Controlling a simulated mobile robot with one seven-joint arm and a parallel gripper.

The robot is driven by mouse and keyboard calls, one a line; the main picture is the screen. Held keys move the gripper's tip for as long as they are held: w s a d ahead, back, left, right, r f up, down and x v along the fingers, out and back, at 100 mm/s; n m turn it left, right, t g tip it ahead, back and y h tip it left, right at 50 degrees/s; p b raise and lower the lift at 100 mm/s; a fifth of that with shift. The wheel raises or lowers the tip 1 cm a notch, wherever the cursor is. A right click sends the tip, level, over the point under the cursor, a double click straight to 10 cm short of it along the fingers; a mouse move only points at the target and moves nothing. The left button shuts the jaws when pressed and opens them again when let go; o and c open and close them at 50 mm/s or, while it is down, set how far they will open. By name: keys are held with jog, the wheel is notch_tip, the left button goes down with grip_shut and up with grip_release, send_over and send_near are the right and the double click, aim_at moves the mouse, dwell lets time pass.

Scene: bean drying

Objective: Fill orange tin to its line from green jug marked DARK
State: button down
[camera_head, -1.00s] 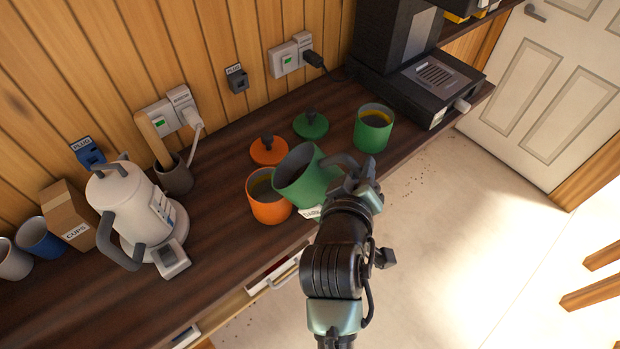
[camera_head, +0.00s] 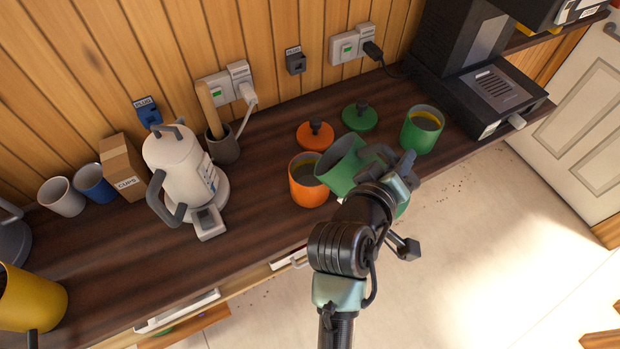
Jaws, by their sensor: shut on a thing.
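The orange tin (camera_head: 306,191) stands open on the counter, with a dark inside. I cannot make out its fill level or line. The green jug (camera_head: 343,168) is tilted with its mouth towards the left, at the tin's right rim. I see no clear stream, and I cannot tell whether jug and tin touch. My gripper (camera_head: 388,166) is shut on the jug at its handle side, right of the tin. My wrist hides part of the jug and its label.
An orange lid (camera_head: 315,135) and a green lid (camera_head: 359,117) lie behind. A green tin (camera_head: 420,136) with yellow inside stands right, near a black machine (camera_head: 495,92). A white kettle (camera_head: 178,165) stands left, beside a cups box (camera_head: 122,167). Counter between kettle and orange tin is clear.

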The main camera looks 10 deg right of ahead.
jog(key=shift+r, duration=0.15)
jog(key=shift+w+a+r+n+h+p, duration=0.15)
jog(key=shift+w+a+r+n+p, duration=0.1)
jog(key=shift+r+p, duration=0.25)
jog(key=shift+w+a+r+n+h+p, duration=0.15)
jog(key=shift+a+r+p, duration=0.05)
jog(key=shift+r+p, duration=0.25)
jog(key=shift+w+a+r+n, duration=0.15)
jog(key=shift+a+r+n, duration=0.05)
jog(key=shift+n, duration=0.1)
jog(key=shift+w+a+r+n+g+h+p, duration=0.15)
jog(key=shift+w+a+r+n+h+p, duration=0.1)
jog(key=shift+a+r+p, duration=0.15)
jog(key=shift+w+a+r+n+g+h+p, duration=0.15)
jog(key=shift+w+a+r+n+p, duration=0.1)
jog(key=shift+r+p, duration=0.25)
jog(key=shift+w+a+r, duration=0.1)
jog(key=shift+a+r, duration=0.05)
jog(key=shift+a, duration=0.1)
